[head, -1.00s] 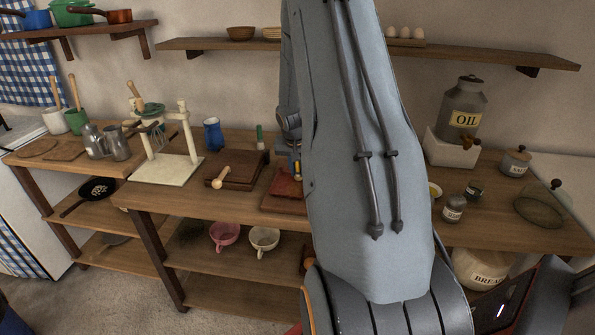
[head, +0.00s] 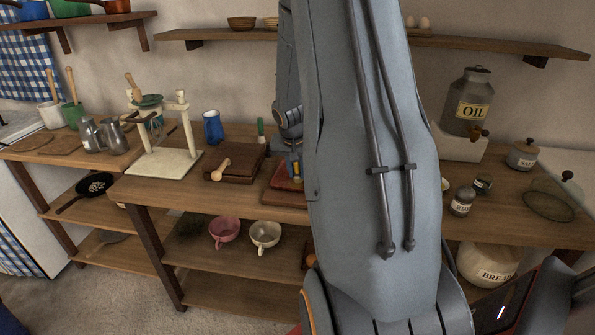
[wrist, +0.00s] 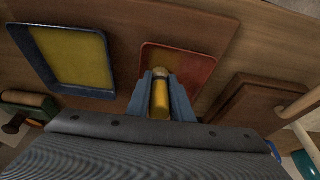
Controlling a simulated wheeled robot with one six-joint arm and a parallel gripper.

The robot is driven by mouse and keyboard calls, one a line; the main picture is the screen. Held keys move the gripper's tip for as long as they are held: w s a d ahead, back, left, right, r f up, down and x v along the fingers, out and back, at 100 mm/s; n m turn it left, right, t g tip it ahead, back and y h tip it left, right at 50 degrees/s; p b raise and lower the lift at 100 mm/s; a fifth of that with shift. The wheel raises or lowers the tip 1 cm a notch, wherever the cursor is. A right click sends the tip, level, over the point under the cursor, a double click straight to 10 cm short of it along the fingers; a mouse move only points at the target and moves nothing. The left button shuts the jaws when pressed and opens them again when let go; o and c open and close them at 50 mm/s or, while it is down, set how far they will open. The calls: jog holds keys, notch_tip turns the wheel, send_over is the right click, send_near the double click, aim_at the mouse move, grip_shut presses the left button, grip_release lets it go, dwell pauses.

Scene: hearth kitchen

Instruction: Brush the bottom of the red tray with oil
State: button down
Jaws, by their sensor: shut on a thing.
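The red tray (wrist: 198,72) lies flat on a wooden board ahead of my gripper in the wrist view. It also shows in the head view (head: 287,183), partly behind my arm. My gripper (wrist: 160,88) has blue fingers shut on a brush (wrist: 160,98) with a yellow handle. The brush's pale tip is over the near left part of the red tray; I cannot tell whether it touches. The left of the tray's bottom looks browner than the right; I cannot tell if that is oil. The oil can (head: 473,108) stands on a white block, its label reading OIL.
A blue-rimmed tray with a yellow bottom (wrist: 75,58) lies left of the red tray in the wrist view. A dark wooden board (head: 235,163) with a wooden-handled tool lies left in the head view. Blue mug (head: 212,127) and salt jar (head: 522,154) stand on the counter.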

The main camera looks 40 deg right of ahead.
jog(key=shift+s+a+b, duration=0.65)
jog(key=shift+s+a, duration=0.05)
jog(key=shift+a, duration=0.25)
jog(key=shift+w+d+p, duration=0.35)
jog(key=shift+w+d, duration=0.45)
jog(key=shift+d, duration=0.25)
jog(key=shift+w+d+p, duration=0.35)
jog(key=shift+w+d, duration=0.4)
jog(key=shift+d, duration=0.25)
jog(key=shift+w+d+p, duration=0.35)
jog(key=shift+w+d, duration=0.45)
jog(key=shift+d, duration=0.25)
jog(key=shift+w+a+b, duration=0.65)
jog(key=shift+w+a, duration=0.05)
jog(key=shift+w, duration=0.2)
jog(key=shift+w+a+b, duration=0.6)
jog(key=shift+w+a, duration=0.05)
jog(key=shift+w, duration=0.2)
jog(key=shift+s+a+r+b, duration=0.1)
jog(key=shift+s+a+b, duration=0.2)
jog(key=shift+s+a, duration=0.4)
jog(key=shift+s+a+b, duration=0.3)
jog(key=shift+s+a, duration=0.2)
jog(key=shift+a, duration=0.35)
jog(key=shift+s+a+b, duration=0.55)
jog(key=shift+s+a, duration=0.05)
jog(key=shift+a, duration=0.15)
jog(key=shift+s+a+b, duration=0.55)
jog(key=shift+a, duration=0.2)
